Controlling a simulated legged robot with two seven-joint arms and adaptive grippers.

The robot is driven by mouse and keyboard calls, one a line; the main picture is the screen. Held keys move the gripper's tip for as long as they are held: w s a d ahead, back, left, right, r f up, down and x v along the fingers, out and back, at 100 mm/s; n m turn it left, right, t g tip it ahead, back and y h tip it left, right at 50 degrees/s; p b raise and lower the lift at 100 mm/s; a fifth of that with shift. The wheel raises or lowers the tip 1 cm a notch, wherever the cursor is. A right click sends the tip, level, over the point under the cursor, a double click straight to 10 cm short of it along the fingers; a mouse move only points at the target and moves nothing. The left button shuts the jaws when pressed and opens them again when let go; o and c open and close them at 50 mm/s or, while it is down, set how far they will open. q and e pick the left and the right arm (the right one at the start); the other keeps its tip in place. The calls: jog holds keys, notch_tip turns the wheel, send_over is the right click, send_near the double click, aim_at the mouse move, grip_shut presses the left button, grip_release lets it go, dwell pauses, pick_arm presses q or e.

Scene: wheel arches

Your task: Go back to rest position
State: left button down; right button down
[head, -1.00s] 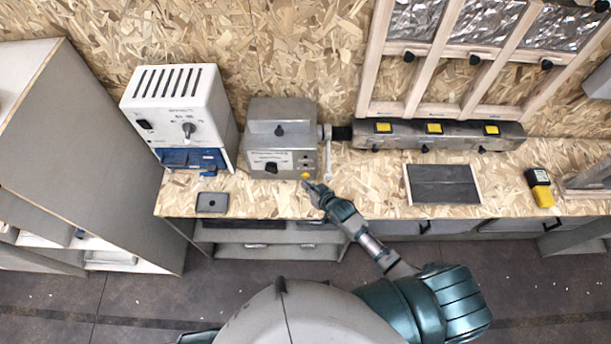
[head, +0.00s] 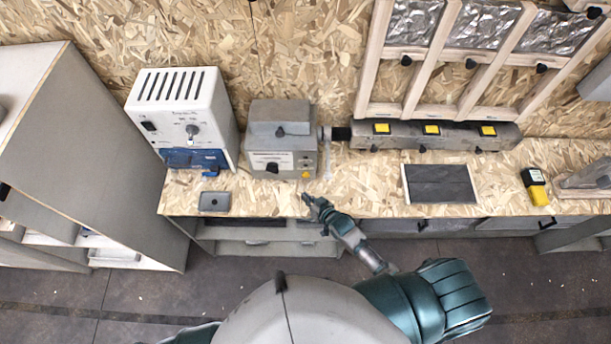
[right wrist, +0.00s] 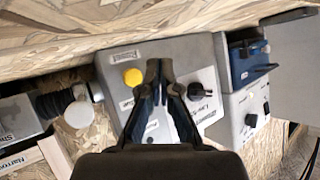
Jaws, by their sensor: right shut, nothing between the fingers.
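My right gripper (head: 310,203) is shut and empty at the front edge of the workbench (head: 370,190), in front of a grey metal box (head: 283,140). In the right wrist view its fingers (right wrist: 160,75) meet at the tips. They appear in front of the grey box's face (right wrist: 195,70), beside its yellow button (right wrist: 133,77) and near a black knob (right wrist: 195,92). In the head view the box has a black knob on its front and the yellow button at its lower right. My left gripper is not in view; only a piece of teal arm shows at the bottom left.
A white and blue device (head: 185,115) stands left of the grey box. A small grey plate (head: 214,201), a dark panel (head: 440,184) and a yellow handheld device (head: 535,187) lie on the bench. A long rail with yellow labels (head: 435,135) stands at the back. A tall cabinet (head: 100,150) is at left.

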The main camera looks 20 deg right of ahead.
dwell(0.3)
jog(key=shift+s+r, duration=0.1)
jog(key=shift+s, duration=0.3)
jog(key=s+d+r+g+h, duration=0.1)
jog(key=s+d+r+g, duration=0.15)
jog(key=s, duration=0.45)
jog(key=s+d+r+g+h, duration=0.2)
jog(key=s+r+g, duration=0.1)
jog(key=s, duration=0.5)
jog(key=s+d+r+g+h, duration=0.1)
jog(key=s+d+r+g, duration=0.15)
jog(key=s, duration=0.45)
jog(key=s+f+g+b, duration=0.1)
jog(key=s+f+b, duration=0.1)
jog(key=f, duration=1.4)
jog(key=s+f+b, duration=0.2)
jog(key=f, duration=1.4)
jog(key=s+d+f+g+b, duration=0.1)
jog(key=s+d+f+b, duration=0.2)
jog(key=s+f, duration=1.2)
jog(key=shift+s+d+f+n+h, duration=0.3)
jog(key=shift+s+f+n, duration=0.1)
jog(key=shift+f, duration=0.4)
